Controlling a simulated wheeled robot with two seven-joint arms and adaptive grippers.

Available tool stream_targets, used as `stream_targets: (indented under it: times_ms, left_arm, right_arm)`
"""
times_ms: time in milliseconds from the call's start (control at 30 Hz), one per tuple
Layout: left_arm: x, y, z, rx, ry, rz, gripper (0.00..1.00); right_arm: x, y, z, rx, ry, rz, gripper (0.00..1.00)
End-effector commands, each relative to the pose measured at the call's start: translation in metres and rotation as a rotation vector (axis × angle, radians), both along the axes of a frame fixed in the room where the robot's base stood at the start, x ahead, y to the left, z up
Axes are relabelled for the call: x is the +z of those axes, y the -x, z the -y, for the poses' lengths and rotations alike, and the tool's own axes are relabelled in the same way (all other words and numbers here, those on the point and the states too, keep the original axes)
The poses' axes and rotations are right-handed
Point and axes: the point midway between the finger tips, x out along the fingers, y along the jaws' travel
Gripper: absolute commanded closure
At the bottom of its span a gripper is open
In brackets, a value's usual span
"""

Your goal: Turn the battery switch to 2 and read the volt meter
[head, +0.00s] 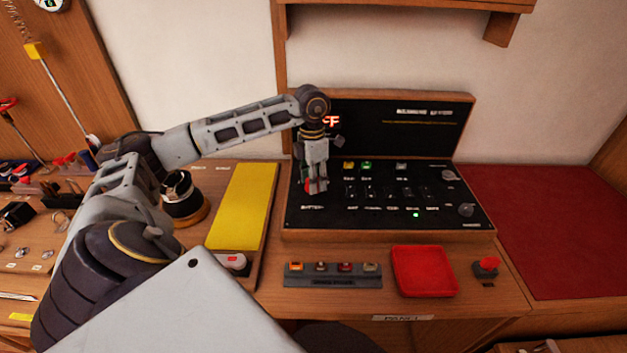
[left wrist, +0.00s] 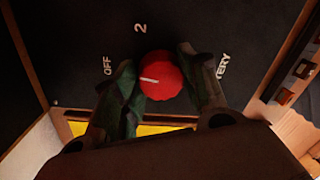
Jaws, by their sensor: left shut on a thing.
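The battery switch is a red round knob (left wrist: 162,76) on the black panel; a small red part shows in the head view (head: 307,186). Its white pointer mark points left, nearer the OFF label (left wrist: 107,65) than the 2 label (left wrist: 140,28). My left gripper (head: 317,187) reaches down to the panel's left end; its fingers (left wrist: 158,85) are shut on the knob, one each side. I cannot pick out a volt reading. My right gripper is not in view.
The switch panel (head: 390,218) has several small switches, knobs and a lit green light. In front are a row of buttons (head: 333,275), a red tray (head: 424,271) and a red stop-like button (head: 486,267). A yellow mat (head: 243,207) lies left; a red surface (head: 550,230) right is clear.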

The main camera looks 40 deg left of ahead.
Motion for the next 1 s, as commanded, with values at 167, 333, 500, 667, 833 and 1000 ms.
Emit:
stream_targets:
  times_ms: [167,333,500,667,833,1000]
  left_arm:
    - [0.000,-0.001,0.000,-0.138,-0.001,0.003,0.81]
    - [0.000,-0.001,0.000,-0.275,-0.001,0.003,0.81]
    - [0.000,-0.001,0.000,-0.413,-0.001,0.002,0.81]
    - [0.000,-0.001,0.001,-0.541,-0.002,0.002,0.81]
    - [0.000,-0.001,0.001,-0.671,-0.001,0.002,0.81]
    - [0.001,-0.001,0.001,-0.778,-0.002,0.003,0.81]
  right_arm:
    - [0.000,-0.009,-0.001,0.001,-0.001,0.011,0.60]
    - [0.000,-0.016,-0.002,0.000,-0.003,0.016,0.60]
    - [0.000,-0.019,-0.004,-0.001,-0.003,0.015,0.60]
    - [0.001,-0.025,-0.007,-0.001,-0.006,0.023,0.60]
    - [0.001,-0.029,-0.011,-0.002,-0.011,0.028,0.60]
    - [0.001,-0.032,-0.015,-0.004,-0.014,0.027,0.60]
